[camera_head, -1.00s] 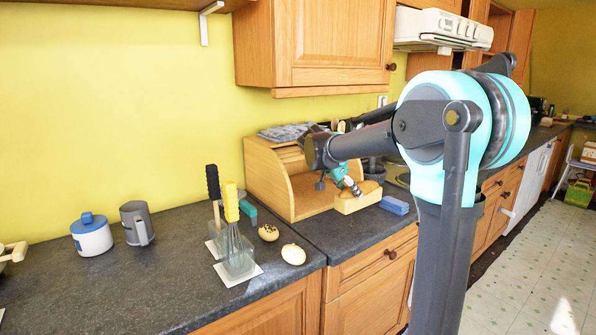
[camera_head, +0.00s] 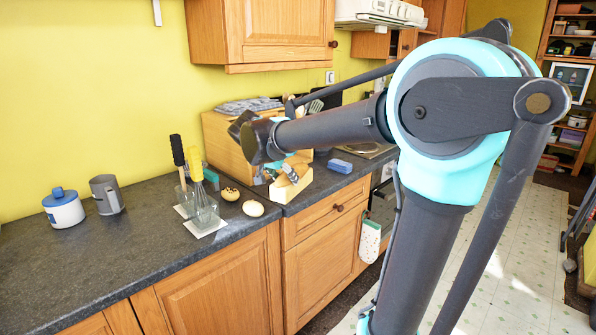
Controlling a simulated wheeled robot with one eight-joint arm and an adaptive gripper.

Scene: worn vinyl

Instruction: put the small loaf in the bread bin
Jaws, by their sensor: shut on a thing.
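The wooden bread bin (camera_head: 222,140) stands against the wall on the counter, its front partly hidden by my arm. My gripper (camera_head: 290,173) is small in view in front of the bin's right side, fingers pointing down to the right. It is shut on what appears to be the small loaf (camera_head: 299,169), a brownish shape mostly hidden by the fingers. A pale block-like thing (camera_head: 291,189) is right below the fingers, near the counter's front edge. I cannot tell whether the loaf touches it.
A seeded roll (camera_head: 230,194) and a plain roll (camera_head: 254,208) lie left of the gripper. Utensils stand in a clear holder (camera_head: 205,212). A blue block (camera_head: 340,165) lies to the right. A grey mug (camera_head: 106,195) and white jar (camera_head: 63,208) stand left.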

